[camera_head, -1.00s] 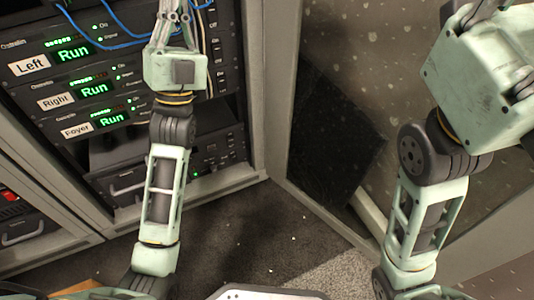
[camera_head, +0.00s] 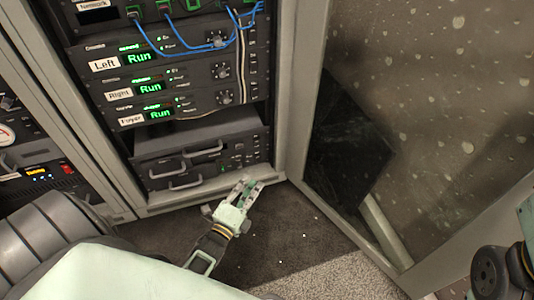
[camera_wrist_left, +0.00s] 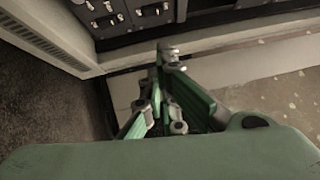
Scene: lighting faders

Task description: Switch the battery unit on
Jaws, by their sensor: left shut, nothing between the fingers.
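The likely battery unit is a dark box with grey handles (camera_head: 205,165), low in the rack in the head view; I see no readable label on it. Small controls sit at its right end, too small to tell their setting. My right gripper is out of view; only part of the right arm shows.
Units labelled Left (camera_head: 104,64), Right (camera_head: 119,94) and Foyer (camera_head: 131,120) read Run in green above. Blue cables (camera_head: 185,48) hang over them. A speckled door panel (camera_head: 440,120) stands at the right. Dark carpet (camera_head: 290,235) is clear in front of the rack.

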